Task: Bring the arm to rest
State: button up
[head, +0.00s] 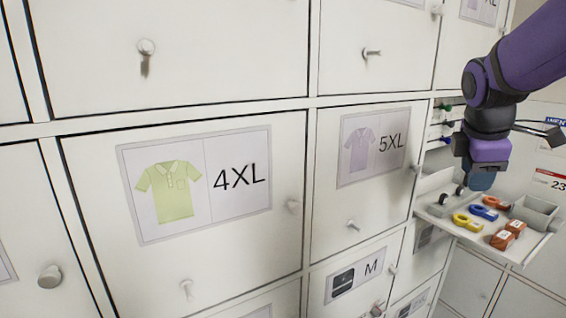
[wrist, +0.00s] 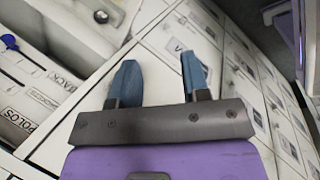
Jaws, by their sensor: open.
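My arm (head: 535,50) is purple and black and reaches in from the upper right of the head view. My gripper (head: 482,182) points down above a small shelf with tools, at the right. In the wrist view my gripper (wrist: 155,80) shows two blue fingers set apart with nothing between them. It is open and empty. White locker doors lie beyond the fingers in the wrist view.
Locker doors labelled 4XL (head: 195,190) and 5XL (head: 372,150) with knobs fill the head view's left and middle. The shelf (head: 520,250) juts out at the right, holding yellow and blue-handled items, orange-brown boxes (head: 508,235) and a grey bin (head: 534,213).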

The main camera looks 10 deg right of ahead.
jog(key=s+a+m+t+y, duration=0.2)
jog(key=s+a+m+y, duration=0.1)
jog(key=s+a+m, duration=0.9)
jog(key=shift+s+m, duration=0.4)
jog(key=shift+s, duration=0.1)
